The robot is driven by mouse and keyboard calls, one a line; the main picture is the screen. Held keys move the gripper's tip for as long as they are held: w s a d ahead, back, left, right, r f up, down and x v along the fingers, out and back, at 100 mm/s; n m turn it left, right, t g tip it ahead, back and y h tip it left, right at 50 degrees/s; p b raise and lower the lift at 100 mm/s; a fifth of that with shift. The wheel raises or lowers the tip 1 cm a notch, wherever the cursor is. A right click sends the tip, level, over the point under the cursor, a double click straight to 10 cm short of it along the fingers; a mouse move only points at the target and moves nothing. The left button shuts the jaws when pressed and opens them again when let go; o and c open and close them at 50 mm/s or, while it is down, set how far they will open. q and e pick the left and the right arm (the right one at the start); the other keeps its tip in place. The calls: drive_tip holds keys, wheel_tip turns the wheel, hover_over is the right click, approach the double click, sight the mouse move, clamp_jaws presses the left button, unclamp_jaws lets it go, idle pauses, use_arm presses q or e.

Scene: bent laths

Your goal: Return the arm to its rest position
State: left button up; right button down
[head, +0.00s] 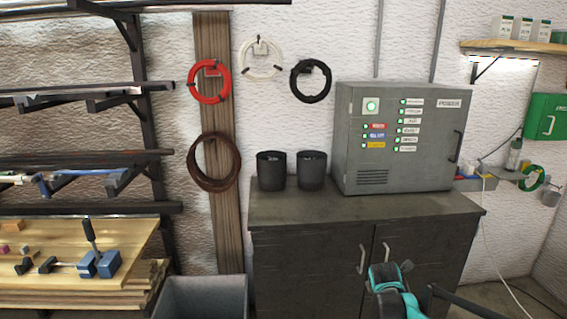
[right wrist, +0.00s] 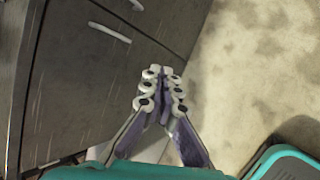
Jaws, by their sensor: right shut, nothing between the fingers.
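My right gripper (right wrist: 161,72) is shut and empty in the right wrist view, its two fingers meeting at the tips. It points down past the front of the dark cabinet (right wrist: 85,75), with the pale floor to the right. In the head view my teal right arm shows at the bottom, in front of the right door of the cabinet (head: 310,240); the fingers are hard to make out there. My left gripper is not in view.
A grey power box (head: 398,170) and two dark cups (head: 271,170) (head: 312,170) stand on the cabinet. A workbench (head: 130,235) with a blue clamp (head: 100,264) is at left. A grey bin (head: 205,295) stands beside the cabinet. Door handles (head: 362,259) stick out near my right arm.

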drive_tip(key=s+a+r+m+y, duration=0.1)
drive_tip(key=s+a+r+m, duration=0.2)
drive_tip(key=s+m, duration=0.35)
drive_tip(key=s+a+r+m+y, duration=0.1)
drive_tip(key=s+a+r+m, duration=0.25)
drive_tip(key=s, duration=0.55)
drive_tip(key=s+a+f+m, duration=0.2)
drive_tip(key=s+m, duration=0.3)
drive_tip(key=s, duration=0.3)
drive_tip(key=s+a+f+m+y, duration=0.1)
drive_tip(key=s+a+m, duration=0.3)
drive_tip(key=s, duration=0.5)
drive_tip(key=shift+a+f+m+g+y, duration=0.15)
drive_tip(key=shift+f+m+g+y, duration=0.2)
drive_tip(key=shift+f, duration=0.5)
drive_tip(key=shift+s, duration=0.1)
